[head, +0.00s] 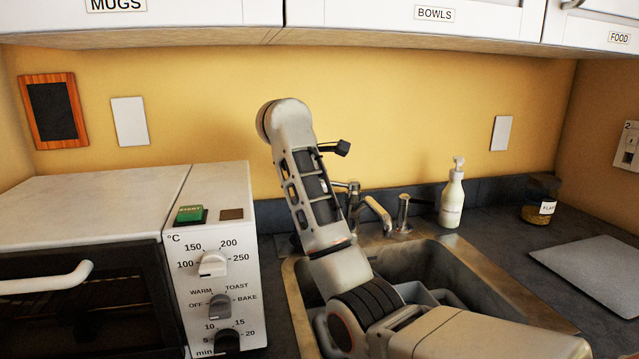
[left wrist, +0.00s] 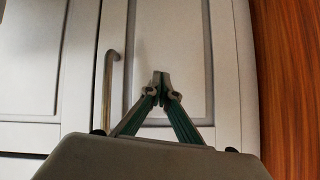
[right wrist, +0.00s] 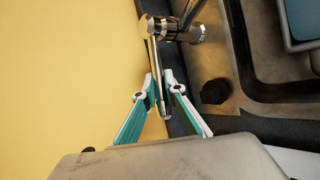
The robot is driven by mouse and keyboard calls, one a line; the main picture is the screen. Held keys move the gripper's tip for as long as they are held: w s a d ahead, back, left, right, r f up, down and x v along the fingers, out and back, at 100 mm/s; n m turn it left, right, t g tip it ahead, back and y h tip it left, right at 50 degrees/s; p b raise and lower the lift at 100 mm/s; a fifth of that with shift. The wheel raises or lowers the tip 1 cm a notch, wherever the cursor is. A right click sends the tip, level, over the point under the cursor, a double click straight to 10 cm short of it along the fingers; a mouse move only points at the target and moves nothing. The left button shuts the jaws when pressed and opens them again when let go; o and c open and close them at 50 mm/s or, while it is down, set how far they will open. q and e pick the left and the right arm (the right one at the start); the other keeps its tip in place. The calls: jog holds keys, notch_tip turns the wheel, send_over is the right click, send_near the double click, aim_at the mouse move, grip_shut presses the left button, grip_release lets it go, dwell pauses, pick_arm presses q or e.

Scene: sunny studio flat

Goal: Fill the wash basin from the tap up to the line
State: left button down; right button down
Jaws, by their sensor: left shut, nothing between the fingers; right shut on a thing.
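The metal tap (head: 376,212) stands behind the sink, its spout over the bowl. I make out no water stream. The wash basin (head: 447,298) is a grey-blue tub in the sink, mostly hidden by my right arm; its edge also shows in the right wrist view (right wrist: 302,22). Its line and water level are hidden. My right gripper (right wrist: 160,88) is shut on the tap's thin metal lever (right wrist: 152,55); in the head view my arm hides its fingers. My left gripper (left wrist: 160,82) is shut and empty in front of pale cabinet doors.
A white soap bottle (head: 452,198), a jar (head: 540,198) and a grey board (head: 592,272) stand or lie right of the sink. A white toaster oven (head: 90,215) is close on the left. Wall cabinets (head: 350,15) hang above. A cabinet handle (left wrist: 108,90) is near my left gripper.

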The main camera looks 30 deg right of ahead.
jog(key=shift+d+r+y, duration=0.1)
jog(key=shift+r+y, duration=0.3)
jog(key=shift+r, duration=0.05)
jog(key=c, duration=2.1)
grip_release()
jog(key=shift+f, duration=0.1)
